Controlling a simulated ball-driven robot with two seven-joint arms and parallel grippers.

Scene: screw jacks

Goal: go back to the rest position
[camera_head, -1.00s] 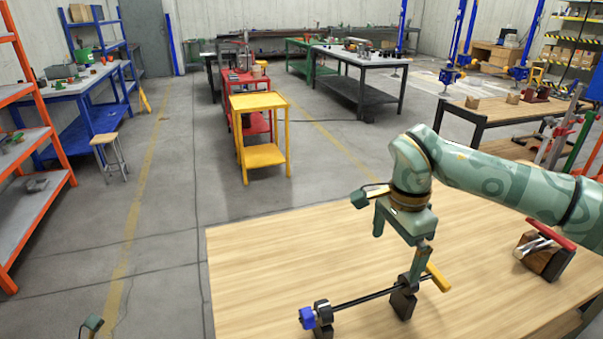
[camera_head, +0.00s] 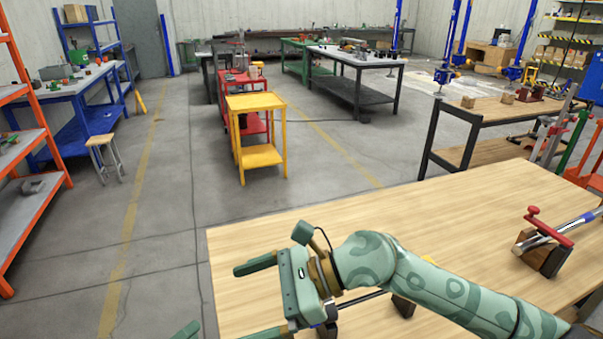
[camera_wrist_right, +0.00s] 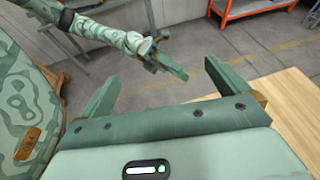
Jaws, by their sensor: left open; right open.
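My right gripper (camera_head: 258,300) is in the head view, on the arm coming in from the right. Its two fingers point left, spread wide with nothing between them, above the wooden table's left part. The right wrist view shows the same open, empty fingers (camera_wrist_right: 160,85). My left gripper (camera_wrist_right: 172,62) shows in the right wrist view, beyond them, apart from any object. In the head view only a green tip (camera_head: 187,331) of it shows at the bottom edge. The jack with a black rod (camera_head: 360,301) and dark block (camera_head: 403,306) lies mostly hidden behind my right arm.
The wooden table (camera_head: 450,215) is clear behind my right arm. A yellow cart (camera_head: 257,128) stands on the floor beyond. An orange shelf (camera_head: 40,120) is at far left.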

